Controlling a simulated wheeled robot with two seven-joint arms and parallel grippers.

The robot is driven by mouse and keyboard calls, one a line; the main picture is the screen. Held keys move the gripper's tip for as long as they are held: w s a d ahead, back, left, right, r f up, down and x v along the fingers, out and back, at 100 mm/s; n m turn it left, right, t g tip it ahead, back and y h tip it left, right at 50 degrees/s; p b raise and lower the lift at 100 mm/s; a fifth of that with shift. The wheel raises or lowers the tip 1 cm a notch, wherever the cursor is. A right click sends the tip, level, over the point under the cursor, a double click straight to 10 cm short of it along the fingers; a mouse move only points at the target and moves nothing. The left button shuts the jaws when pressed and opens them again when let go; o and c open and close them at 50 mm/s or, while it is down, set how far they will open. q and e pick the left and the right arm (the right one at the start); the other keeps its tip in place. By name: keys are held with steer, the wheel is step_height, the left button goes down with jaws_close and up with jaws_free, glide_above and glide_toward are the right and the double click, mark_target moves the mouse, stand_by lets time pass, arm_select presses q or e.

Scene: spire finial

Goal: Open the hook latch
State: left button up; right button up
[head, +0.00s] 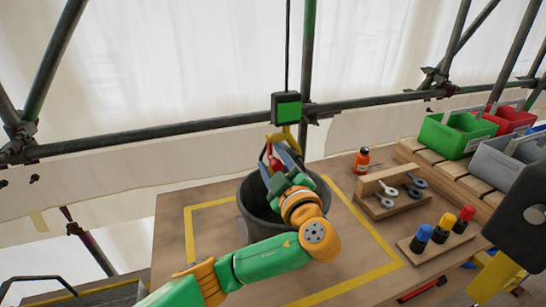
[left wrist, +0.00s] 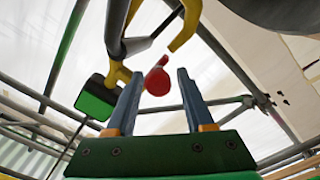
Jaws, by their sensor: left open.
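A yellow crane hook (head: 288,135) hangs under a dark block with a green face (head: 287,107) in the head view. Its red latch (head: 275,163) shows small and partly covered by my left gripper (head: 274,158). In the left wrist view the red latch (left wrist: 157,79) appears between the two blue-grey fingers of the left gripper (left wrist: 158,74), near their tips. The fingers are apart; I cannot tell whether either touches the latch. The yellow hook (left wrist: 186,22) curves above it. A dark bar (left wrist: 116,28) passes beside the hook. My right gripper is not in view.
A dark bucket (head: 248,219) stands on the wooden table (head: 172,221) inside a yellow taped square, under my left gripper. A wooden rack (head: 379,205), an orange bottle (head: 362,160) and capped posts (head: 443,228) are to the right. Scaffold tubes (head: 160,132) cross behind.

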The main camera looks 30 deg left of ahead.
arm_select(q)
jaws_close()
steer(key=shift+a+f+b, duration=0.1)
steer(key=shift+f+b, duration=0.1)
steer(key=shift+b, duration=0.4)
steer(key=m+b, duration=0.2)
steer(key=shift+s+a+f+b, duration=0.15)
steer(key=shift+s+b, duration=0.05)
steer(key=shift+b, duration=0.2)
step_height(320, 180, up, 6)
steer(key=s+a+m+p, duration=0.1)
steer(key=s+m+p, duration=0.1)
steer(key=m+p, duration=0.9)
steer(key=shift+a+f+m+p, duration=0.3)
steer(key=shift+a+m, duration=0.1)
steer(key=shift+m, duration=2.9)
